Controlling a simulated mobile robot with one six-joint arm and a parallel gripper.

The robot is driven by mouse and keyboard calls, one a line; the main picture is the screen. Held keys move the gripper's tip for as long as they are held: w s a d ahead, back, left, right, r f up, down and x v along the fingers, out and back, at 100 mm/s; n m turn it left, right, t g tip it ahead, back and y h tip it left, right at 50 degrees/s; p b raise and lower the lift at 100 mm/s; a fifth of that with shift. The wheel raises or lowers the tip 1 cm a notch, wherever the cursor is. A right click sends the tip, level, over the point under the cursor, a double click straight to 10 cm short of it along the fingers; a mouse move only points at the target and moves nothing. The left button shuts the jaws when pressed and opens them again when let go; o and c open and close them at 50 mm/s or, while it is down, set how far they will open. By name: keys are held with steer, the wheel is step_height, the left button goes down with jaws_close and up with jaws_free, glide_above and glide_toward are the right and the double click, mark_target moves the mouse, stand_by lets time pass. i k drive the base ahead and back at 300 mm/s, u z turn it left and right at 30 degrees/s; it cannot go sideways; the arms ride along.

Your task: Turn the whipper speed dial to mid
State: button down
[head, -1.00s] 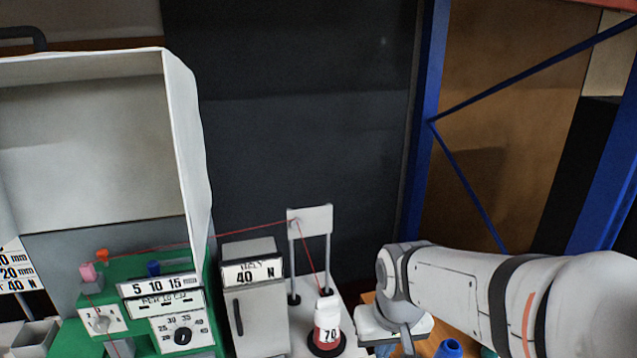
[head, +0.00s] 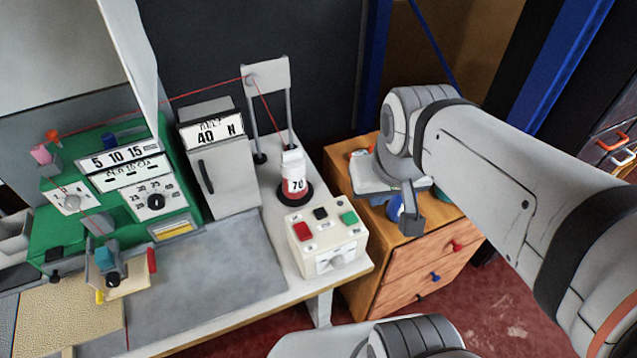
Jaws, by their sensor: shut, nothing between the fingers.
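Three dials show, and I cannot tell by label which is the whipper speed dial. A pale dial (head: 338,262) is on the front of a cream control box (head: 300,232) with red, black and green buttons. Its marks are too small to read. On the green machine (head: 60,233) are a black dial (head: 156,202) with a numbered scale and a pale dial (head: 72,201) on a white plate. My gripper (head: 411,222) is shut and empty, pointing down over the wooden drawer cabinet, right of the control box and apart from every dial.
The wooden drawer cabinet (head: 400,275) holds small items. The grey tabletop (head: 215,275) is mostly clear.

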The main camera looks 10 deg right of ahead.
mark_target(338, 261)
steer(key=z, duration=0.35)
steer(key=k, duration=1.2)
steer(key=u, duration=0.3)
